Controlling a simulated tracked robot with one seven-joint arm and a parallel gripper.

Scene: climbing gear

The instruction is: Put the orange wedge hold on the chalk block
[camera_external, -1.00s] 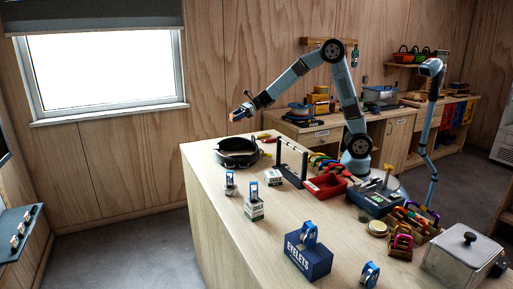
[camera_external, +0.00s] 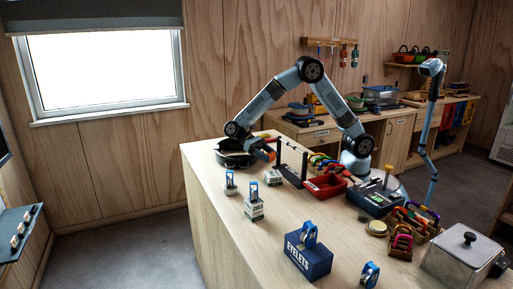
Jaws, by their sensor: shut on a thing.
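My gripper (camera_external: 265,151) is shut on the orange wedge hold (camera_external: 271,156), which shows as a small orange patch at its tip. The hold is in the air above the far part of the bench, beside the black pot. A small white and green block (camera_external: 273,178) lies on the bench below and slightly to the right of the hold, apart from it, with nothing seen on top. A taller box lettered CHALK (camera_external: 254,211) stands nearer the camera, with a blue and silver device on it.
The black pot (camera_external: 232,160) is left of my gripper, partly behind my arm. A black upright frame (camera_external: 291,163) stands close on the right. A red tray (camera_external: 325,188) lies beyond it.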

